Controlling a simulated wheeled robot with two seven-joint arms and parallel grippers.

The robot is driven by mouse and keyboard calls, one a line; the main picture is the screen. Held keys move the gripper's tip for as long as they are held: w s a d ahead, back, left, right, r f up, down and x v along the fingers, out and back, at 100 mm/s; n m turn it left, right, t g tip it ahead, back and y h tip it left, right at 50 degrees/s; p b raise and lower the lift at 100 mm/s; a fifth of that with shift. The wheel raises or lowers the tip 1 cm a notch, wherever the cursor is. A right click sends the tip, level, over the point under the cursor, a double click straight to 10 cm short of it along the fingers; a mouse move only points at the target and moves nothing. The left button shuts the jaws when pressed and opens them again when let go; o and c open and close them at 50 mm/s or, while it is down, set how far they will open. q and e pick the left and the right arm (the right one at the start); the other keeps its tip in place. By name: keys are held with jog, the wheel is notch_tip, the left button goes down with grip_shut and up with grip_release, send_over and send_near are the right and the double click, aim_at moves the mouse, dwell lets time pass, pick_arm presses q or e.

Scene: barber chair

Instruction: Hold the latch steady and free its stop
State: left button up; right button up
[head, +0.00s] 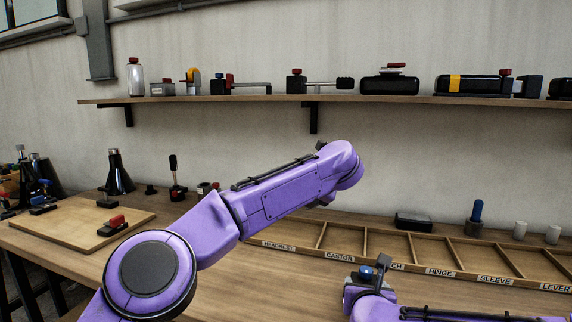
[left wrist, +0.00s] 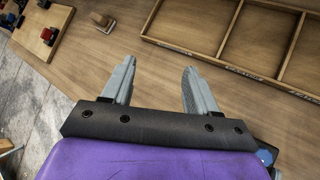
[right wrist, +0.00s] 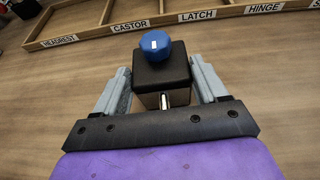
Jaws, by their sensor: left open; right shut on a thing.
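The latch (right wrist: 160,76) is a dark block with a round blue knob (right wrist: 154,44) on top and a small pale metal piece low on its near face. My right gripper (right wrist: 162,92) is shut on it, one finger on each side. In the head view the blue knob (head: 366,272) shows at the lower right, beside my right wrist. My left gripper (left wrist: 157,80) is open and empty over bare table. In the head view its fingers are hidden behind my left arm. The blue knob also shows at the lower right of the left wrist view (left wrist: 265,156). I cannot tell which part is the stop.
A wooden tray (head: 330,257) with labelled compartments (HEADREST, CASTOR, HINGE, SLEEVE, LEVER) lies at the back right. A board (head: 75,228) with a red-topped clamp (head: 112,225) is at the left. A wall shelf (head: 300,100) holds several parts. The table between is mostly clear.

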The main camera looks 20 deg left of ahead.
pick_arm(q)
jog(key=a+r+n+t+y, duration=0.2)
jog(key=r+y, duration=0.3)
jog(key=r, duration=0.3)
jog(key=shift+s+a+r+t, duration=0.2)
jog(key=shift+a+r+t, duration=0.1)
jog(key=shift+a, duration=0.45)
pick_arm(e)
jog(key=o, duration=1.5)
jog(key=shift+c, duration=0.2)
pick_arm(q)
jog(key=shift+f, duration=0.1)
pick_arm(e)
jog(key=shift+s+r, duration=0.1)
